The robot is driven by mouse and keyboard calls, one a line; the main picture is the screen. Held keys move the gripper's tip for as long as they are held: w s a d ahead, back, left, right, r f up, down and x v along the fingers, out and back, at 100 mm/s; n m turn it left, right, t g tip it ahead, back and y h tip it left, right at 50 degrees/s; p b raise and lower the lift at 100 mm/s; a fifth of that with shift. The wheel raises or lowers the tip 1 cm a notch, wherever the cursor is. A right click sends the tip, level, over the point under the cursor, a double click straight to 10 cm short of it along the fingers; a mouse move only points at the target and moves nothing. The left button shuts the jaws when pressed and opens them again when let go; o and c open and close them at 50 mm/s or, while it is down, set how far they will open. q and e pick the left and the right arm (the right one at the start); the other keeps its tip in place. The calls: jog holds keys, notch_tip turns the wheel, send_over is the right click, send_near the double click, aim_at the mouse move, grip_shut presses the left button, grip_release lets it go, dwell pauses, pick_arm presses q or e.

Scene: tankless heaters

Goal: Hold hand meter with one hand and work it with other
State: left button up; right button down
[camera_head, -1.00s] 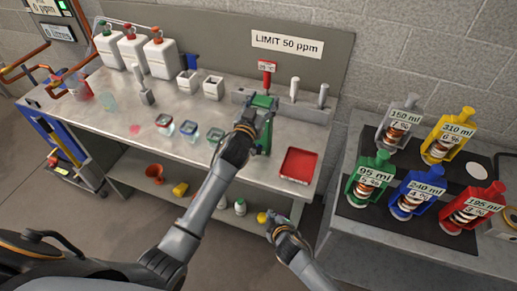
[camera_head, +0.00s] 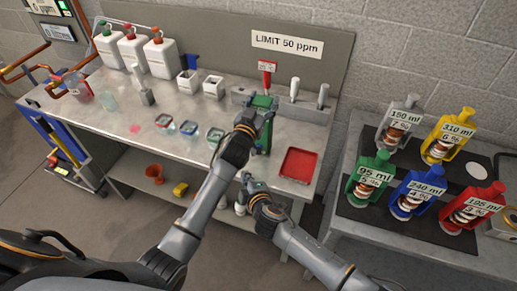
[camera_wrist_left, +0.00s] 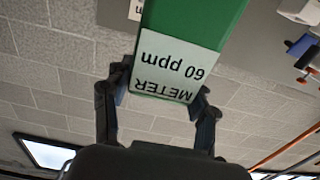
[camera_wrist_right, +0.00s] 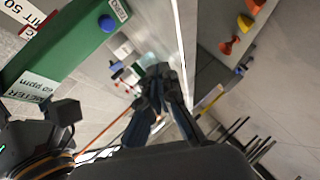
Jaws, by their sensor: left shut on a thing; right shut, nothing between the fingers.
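The green hand meter (camera_head: 266,142) is held above the bench's front right part. My left gripper (camera_head: 256,112) is shut on it. In the left wrist view the meter (camera_wrist_left: 190,45) sits between the two fingers (camera_wrist_left: 155,100), with a label reading "METER 60 ppm". My right gripper (camera_head: 249,182) is shut and empty, lower than the meter, near the bench's front edge. In the right wrist view its closed fingers (camera_wrist_right: 160,85) are apart from the meter (camera_wrist_right: 75,45), which shows to the left with a blue button (camera_wrist_right: 107,23) beside a small white label.
A red tray (camera_head: 299,165) lies at the bench's right end. A "LIMIT 50 ppm" sign (camera_head: 287,44) hangs behind. Several small coloured containers (camera_head: 189,128) stand left of the meter. A side table (camera_head: 400,232) holds several labelled coloured units. An orange funnel (camera_head: 154,172) is on the lower shelf.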

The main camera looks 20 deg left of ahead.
jog(key=shift+w+d, duration=0.15)
jog(key=shift+w, duration=4.1)
jog(key=shift+w, duration=0.4)
jog(key=shift+w, duration=0.55)
jog(key=shift+s, duration=1)
jog(key=shift+s, duration=2.5)
